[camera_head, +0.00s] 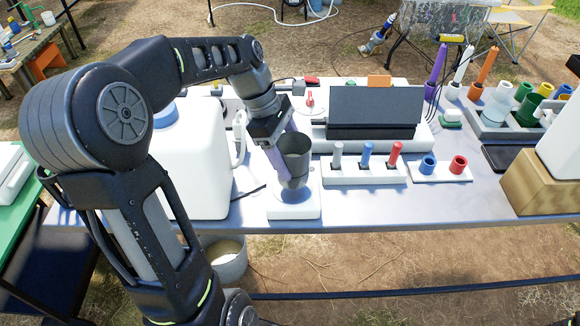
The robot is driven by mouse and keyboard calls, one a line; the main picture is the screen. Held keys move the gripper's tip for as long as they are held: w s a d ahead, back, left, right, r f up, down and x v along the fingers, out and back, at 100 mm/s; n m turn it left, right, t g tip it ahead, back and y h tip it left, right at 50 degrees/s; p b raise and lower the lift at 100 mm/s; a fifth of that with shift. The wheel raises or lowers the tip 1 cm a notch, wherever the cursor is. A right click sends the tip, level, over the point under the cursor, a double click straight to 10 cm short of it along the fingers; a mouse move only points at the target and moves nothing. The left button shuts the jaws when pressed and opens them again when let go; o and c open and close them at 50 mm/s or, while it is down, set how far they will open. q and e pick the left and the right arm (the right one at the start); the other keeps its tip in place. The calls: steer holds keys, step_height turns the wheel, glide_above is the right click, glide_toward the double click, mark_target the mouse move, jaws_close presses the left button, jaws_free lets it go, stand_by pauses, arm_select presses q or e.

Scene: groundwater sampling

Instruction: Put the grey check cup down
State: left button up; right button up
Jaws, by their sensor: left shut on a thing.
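The grey check cup (295,158) is a dark grey, open-topped cup, upright or nearly so. It is over a small white stand (293,208) near the table's front edge; I cannot tell whether its base touches the stand. My left gripper (287,146) comes down from the upper left and is shut on the cup at its left side. The fingers are partly hidden by the cup. My right gripper does not show.
A large white jug (190,160) stands close on the left. A white rack (362,174) with grey, blue and red-capped pieces and a holder (441,172) with blue and red rings stand on the right. A dark-screened device (374,108) is behind. A bucket (228,262) is below the table.

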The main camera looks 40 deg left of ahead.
arm_select(q)
steer(key=shift+f, duration=1.9)
steer(key=o, duration=1.5)
steer(key=shift+f, duration=0.15)
steer(key=shift+c, duration=0.2)
steer(key=v, duration=1.2)
steer(key=shift+d, duration=0.1)
